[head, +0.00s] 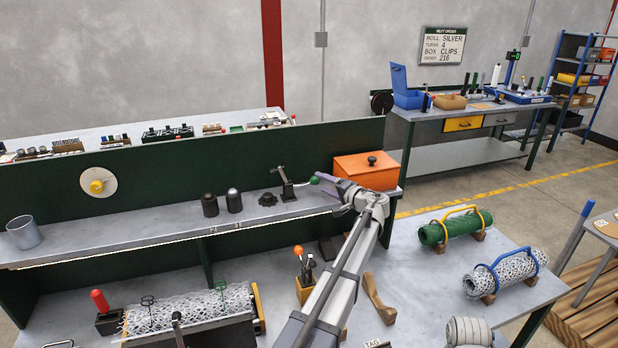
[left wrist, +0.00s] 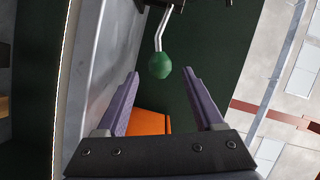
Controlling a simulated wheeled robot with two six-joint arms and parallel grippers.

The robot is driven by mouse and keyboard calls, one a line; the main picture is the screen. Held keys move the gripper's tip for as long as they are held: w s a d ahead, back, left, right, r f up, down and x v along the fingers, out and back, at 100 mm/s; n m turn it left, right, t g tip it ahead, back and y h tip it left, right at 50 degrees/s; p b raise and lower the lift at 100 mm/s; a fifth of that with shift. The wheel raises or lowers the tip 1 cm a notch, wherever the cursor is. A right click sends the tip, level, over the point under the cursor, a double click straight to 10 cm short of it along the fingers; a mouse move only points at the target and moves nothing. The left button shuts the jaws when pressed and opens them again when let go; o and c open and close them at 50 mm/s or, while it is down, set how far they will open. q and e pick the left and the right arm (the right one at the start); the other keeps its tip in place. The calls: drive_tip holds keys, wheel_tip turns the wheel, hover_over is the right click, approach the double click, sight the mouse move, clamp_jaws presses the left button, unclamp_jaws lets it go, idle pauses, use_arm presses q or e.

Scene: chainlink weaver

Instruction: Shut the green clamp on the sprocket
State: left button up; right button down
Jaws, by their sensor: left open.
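The clamp (head: 287,186) stands on the raised shelf, with its lever slanting out to the right and ending in a green knob (head: 314,181). A dark toothed sprocket (head: 267,199) lies on the shelf just left of the clamp; I cannot tell whether the clamp touches it. My left gripper (head: 325,182) is open and empty, its purple fingers close to the knob. In the left wrist view the green knob (left wrist: 160,66) is centred just beyond the gap between the open fingertips (left wrist: 160,75), with the metal lever running up from it. My right gripper is not in view.
An orange box (head: 366,171) with a black knob sits right of the gripper; it shows below the knob in the wrist view (left wrist: 150,122). A green panel (head: 200,165) rises behind the shelf. Mesh rolls (head: 455,227) lie on the lower bench.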

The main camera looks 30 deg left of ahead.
use_arm(q)
drive_tip(key=b+x, duration=0.1)
drive_tip(key=x, duration=0.6)
drive_tip(key=shift+w+a, duration=0.15)
drive_tip(key=shift+a, duration=0.15)
drive_tip(key=shift+c, duration=0.2)
clamp_jaws()
idle(1.0)
